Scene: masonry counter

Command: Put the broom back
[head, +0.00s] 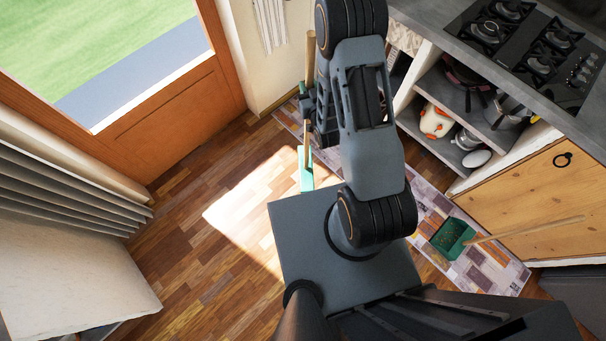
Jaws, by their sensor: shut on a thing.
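The broom has a thin wooden handle and a pale green head (306,172). It is left of my arm in the head view, with the handle near upright in the picture and the head at the lower end, over the sunlit floor. My gripper (309,110) is shut on the broom's handle, partway along it. The arm and gripper hide part of the handle. I cannot tell whether the head touches the floor.
A green dustpan (453,238) with a long wooden handle is on the patterned rug (490,262) at right. The counter with a gas hob (535,45) and open shelves of pots (508,112) stands right. A wooden door (175,105) is left. Floor between is clear.

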